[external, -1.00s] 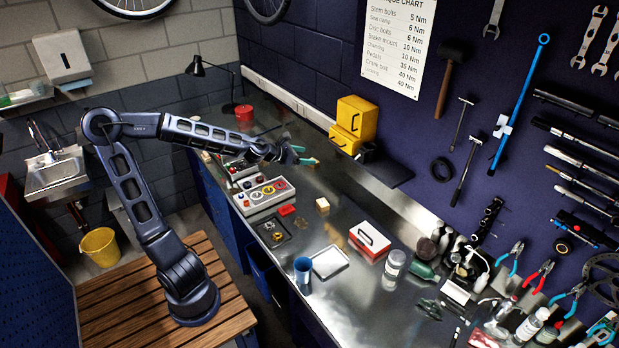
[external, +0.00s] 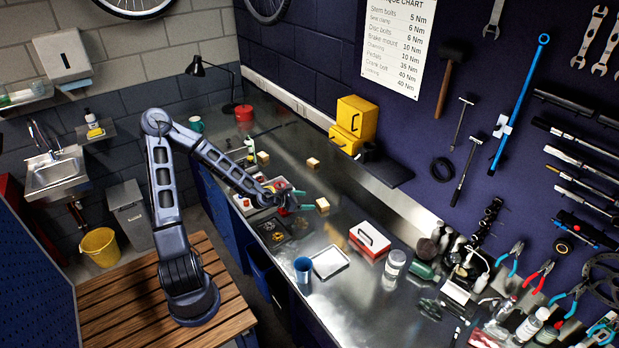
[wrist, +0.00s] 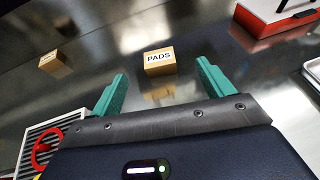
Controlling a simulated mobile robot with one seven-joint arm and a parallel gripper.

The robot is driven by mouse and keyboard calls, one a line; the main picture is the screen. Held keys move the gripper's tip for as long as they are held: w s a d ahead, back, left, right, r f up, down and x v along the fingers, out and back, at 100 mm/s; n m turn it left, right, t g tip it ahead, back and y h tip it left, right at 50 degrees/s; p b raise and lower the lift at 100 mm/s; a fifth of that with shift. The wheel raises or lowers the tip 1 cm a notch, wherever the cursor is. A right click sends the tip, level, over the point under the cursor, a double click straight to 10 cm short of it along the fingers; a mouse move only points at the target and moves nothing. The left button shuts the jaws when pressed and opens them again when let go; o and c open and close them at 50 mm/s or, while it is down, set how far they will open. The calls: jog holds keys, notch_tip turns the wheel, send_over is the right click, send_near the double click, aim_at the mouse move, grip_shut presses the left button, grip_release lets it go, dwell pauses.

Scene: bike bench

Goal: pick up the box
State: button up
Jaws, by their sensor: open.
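A small cardboard box labelled PADS (wrist: 158,63) sits on the metal bench, just beyond and between my fingertips in the wrist view. It shows in the external view as a small tan box (external: 322,205) right of my gripper (external: 303,201). My gripper, with two teal fingers, is open and empty; it also shows in the wrist view (wrist: 160,82). A second cardboard box (wrist: 53,62) stands farther left in the wrist view.
A red and white case (external: 370,240) and a tray (external: 331,262) stand nearer the camera, with a blue cup (external: 302,269) beside the tray. A grey parts organiser (wrist: 38,140) lies beneath my wrist at left. The bench around the PADS box is clear.

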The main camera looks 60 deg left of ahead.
aim_at(320, 206)
notch_tip(320, 206, down, 2)
jog(key=x, duration=0.5)
jog(key=shift+a+f+x, duration=0.15)
jog(key=shift+x, duration=1.3)
jog(key=shift+a+f+x, duration=0.15)
jog(key=shift+f+x, duration=0.05)
jog(key=shift+x, duration=1.25)
jog(key=shift+s, duration=0.1)
jog(key=c, duration=1.1)
